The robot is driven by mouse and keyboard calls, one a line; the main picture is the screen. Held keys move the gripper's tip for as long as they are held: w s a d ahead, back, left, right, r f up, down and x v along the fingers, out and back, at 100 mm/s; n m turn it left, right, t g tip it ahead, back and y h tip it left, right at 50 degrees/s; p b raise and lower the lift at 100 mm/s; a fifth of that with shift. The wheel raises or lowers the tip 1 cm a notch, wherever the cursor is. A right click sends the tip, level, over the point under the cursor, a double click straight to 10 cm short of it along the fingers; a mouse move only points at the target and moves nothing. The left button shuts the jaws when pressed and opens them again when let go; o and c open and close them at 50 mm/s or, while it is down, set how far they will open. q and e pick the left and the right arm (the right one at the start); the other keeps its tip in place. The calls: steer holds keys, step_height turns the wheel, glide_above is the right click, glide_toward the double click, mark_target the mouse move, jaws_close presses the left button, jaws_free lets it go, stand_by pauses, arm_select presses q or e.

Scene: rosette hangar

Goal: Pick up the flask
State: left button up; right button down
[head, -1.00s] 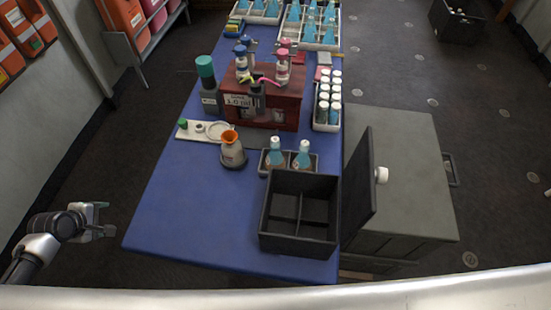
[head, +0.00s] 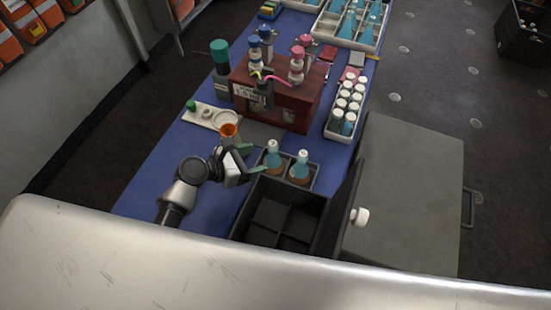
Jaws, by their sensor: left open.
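Two flasks with blue upper parts and brownish lower parts stand upright in a small dark tray (head: 316,182): a left flask (head: 273,155) and a right flask (head: 299,168). My left gripper (head: 251,160) is open and empty, just left of the left flask, its fingers pointing toward it. I cannot tell whether a finger touches it. An orange-topped vessel (head: 229,130) stands behind the gripper, its body mostly hidden by it. My right gripper is not in view.
An open black divided box (head: 250,207) sits in front of the small tray, its lid (head: 342,205) raised at right. A red unit (head: 290,108) stands behind. A white rack (head: 335,136) of capped bottles is at right, beside a grey cabinet (head: 415,200).

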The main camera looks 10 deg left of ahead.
mark_target(274, 152)
arm_select(q)
steer(key=shift+w+d+f, duration=0.2)
steer(key=shift+w+d, duration=0.2)
steer(key=shift+d, duration=0.05)
steer(key=shift+w+d+f, duration=0.15)
steer(key=shift+w+d, duration=0.05)
steer(key=shift+d, duration=0.05)
steer(key=x, duration=0.4)
steer(key=shift+w, duration=0.5)
steer(key=shift+w+d, duration=0.3)
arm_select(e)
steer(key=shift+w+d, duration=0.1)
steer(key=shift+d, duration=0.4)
arm_select(q)
steer(key=c, duration=1.1)
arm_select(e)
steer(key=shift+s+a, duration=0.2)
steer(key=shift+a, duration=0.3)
